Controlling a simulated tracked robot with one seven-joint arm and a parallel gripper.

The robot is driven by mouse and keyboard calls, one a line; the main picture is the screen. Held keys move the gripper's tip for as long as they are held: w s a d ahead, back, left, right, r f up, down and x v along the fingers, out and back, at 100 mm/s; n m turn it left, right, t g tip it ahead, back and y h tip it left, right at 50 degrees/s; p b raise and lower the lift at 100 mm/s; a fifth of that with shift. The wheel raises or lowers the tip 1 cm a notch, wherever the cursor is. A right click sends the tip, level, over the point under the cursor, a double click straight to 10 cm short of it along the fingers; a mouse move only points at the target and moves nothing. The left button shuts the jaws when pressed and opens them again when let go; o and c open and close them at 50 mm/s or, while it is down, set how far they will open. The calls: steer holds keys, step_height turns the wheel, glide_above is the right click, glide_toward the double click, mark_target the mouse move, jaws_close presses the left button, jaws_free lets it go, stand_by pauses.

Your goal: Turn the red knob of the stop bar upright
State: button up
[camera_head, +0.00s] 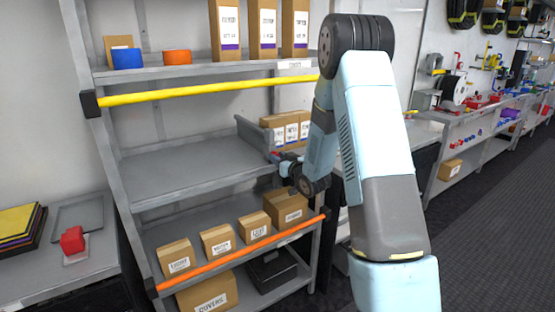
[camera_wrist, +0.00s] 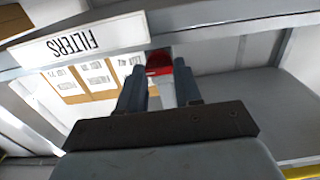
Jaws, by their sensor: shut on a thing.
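The red knob (camera_wrist: 159,63) shows between the two dark fingers of my gripper (camera_wrist: 161,80) in the wrist view, with a pale grey part just below it. The fingers are shut on it, one on each side. In the head view my gripper (camera_head: 279,159) is at the right end of the middle shelf (camera_head: 185,170), and only a small bit of red shows at its tip. The knob's exact tilt is hard to tell. A yellow bar (camera_head: 205,90) crosses the rack above this shelf and an orange bar (camera_head: 240,250) crosses below it.
A label reading FILTERS (camera_wrist: 80,40) appears upside down beside the knob in the wrist view. Cardboard boxes (camera_head: 290,128) stand behind my gripper, and several more (camera_head: 220,240) on the lower shelf. A side table with a red block (camera_head: 72,240) stands left. The middle shelf is mostly bare.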

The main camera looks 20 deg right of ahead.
steer(key=shift+c, duration=1.4)
steer(key=shift+a, duration=0.3)
steer(key=shift+d, duration=0.35)
steer(key=n, duration=0.4)
steer(key=shift+a, duration=0.1)
steer(key=shift+f+n, duration=0.1)
steer(key=shift+n, duration=1.5)
steer(key=shift+a, duration=0.1)
steer(key=o, duration=1)
steer(key=shift+s, duration=0.1)
steer(key=shift+o, duration=0.2)
steer(key=shift+s, duration=0.1)
